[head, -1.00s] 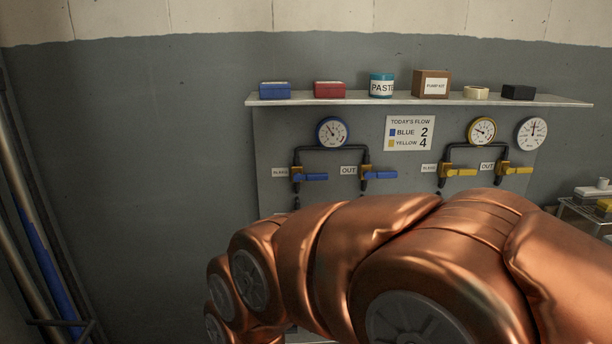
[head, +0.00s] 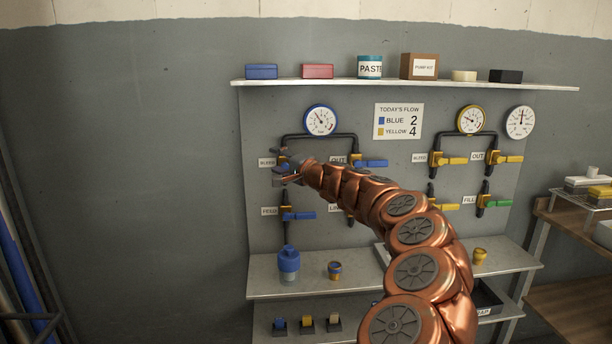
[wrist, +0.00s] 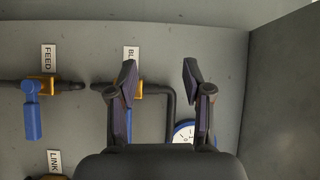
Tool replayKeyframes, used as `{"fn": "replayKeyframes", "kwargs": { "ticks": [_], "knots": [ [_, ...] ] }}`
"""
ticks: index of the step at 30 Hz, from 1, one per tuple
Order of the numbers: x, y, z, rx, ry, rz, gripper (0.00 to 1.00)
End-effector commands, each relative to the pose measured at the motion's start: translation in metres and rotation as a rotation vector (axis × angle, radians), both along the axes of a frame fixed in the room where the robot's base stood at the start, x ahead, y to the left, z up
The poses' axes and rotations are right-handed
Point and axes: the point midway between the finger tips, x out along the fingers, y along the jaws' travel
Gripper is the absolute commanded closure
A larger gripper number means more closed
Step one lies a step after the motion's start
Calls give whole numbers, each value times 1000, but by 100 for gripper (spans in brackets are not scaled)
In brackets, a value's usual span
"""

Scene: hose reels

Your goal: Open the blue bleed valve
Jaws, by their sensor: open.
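The blue bleed valve (wrist: 141,89) has a yellow body on a dark pipe, near the "BLEED" label (wrist: 131,56) in the wrist view. Its blue lever is mostly hidden behind one finger there. In the head view the valve is largely covered by my gripper (head: 283,168). My gripper, also in the wrist view (wrist: 160,72), is open. Its left finger overlaps the valve in the picture and its right finger lies past the pipe bend. I cannot tell whether a finger touches the lever.
The blue feed valve (head: 299,215) is below, its lever pointing right. The blue out valve (head: 371,163) is to the right. A blue-rimmed gauge (head: 320,120) hangs above. Yellow-lever valves (head: 452,160) are further right. A shelf (head: 262,271) below holds a blue bottle (head: 288,262).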

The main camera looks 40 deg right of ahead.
Motion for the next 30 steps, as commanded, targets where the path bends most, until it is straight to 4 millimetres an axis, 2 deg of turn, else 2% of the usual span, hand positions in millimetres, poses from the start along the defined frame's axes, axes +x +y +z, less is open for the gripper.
{"fn": "replayKeyframes", "kwargs": {
  "ticks": [1, 3, 6, 9, 14, 30],
  "knots": [
    [-7, -34, -18, 28, -3, -66, 50],
    [-18, -69, -32, 56, -6, -139, 50],
    [-30, -102, -48, 87, -6, -211, 50],
    [-36, -118, -56, 100, -5, -246, 50],
    [-33, -124, -57, 103, -3, -257, 50],
    [6, -133, -57, 101, -2, -254, 50]
  ]
}}
